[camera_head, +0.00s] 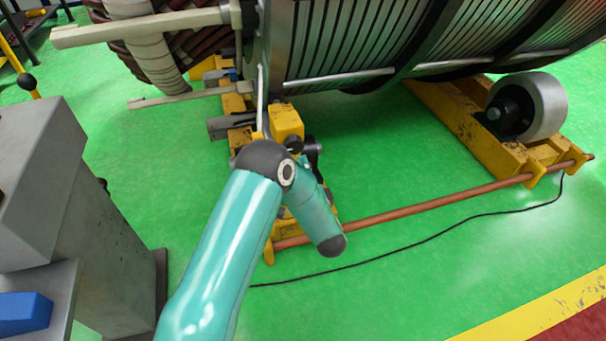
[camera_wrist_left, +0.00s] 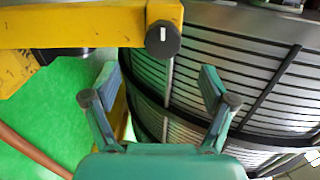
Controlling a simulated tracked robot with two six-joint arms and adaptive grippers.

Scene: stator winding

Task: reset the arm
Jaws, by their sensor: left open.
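My left arm, in teal with dark joints, rises from the bottom of the head view and bends near the yellow support under the stator. Its gripper cannot be made out there. In the left wrist view my left gripper (camera_wrist_left: 158,72) is open, with two teal fingers spread apart and nothing between them. The large ribbed stator (camera_head: 345,38) fills the top of the head view. It also shows behind the fingers in the left wrist view (camera_wrist_left: 265,75). A yellow beam with a dark knob (camera_wrist_left: 163,38) crosses beyond the fingertips. My right gripper is not in view.
A yellow roller stand with a grey roller (camera_head: 542,105) is at the right. A copper-coloured bar (camera_head: 420,208) and a black cable (camera_head: 420,245) cross the green floor. A grey cabinet (camera_head: 35,170) stands at the left. The floor at lower right is mostly clear.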

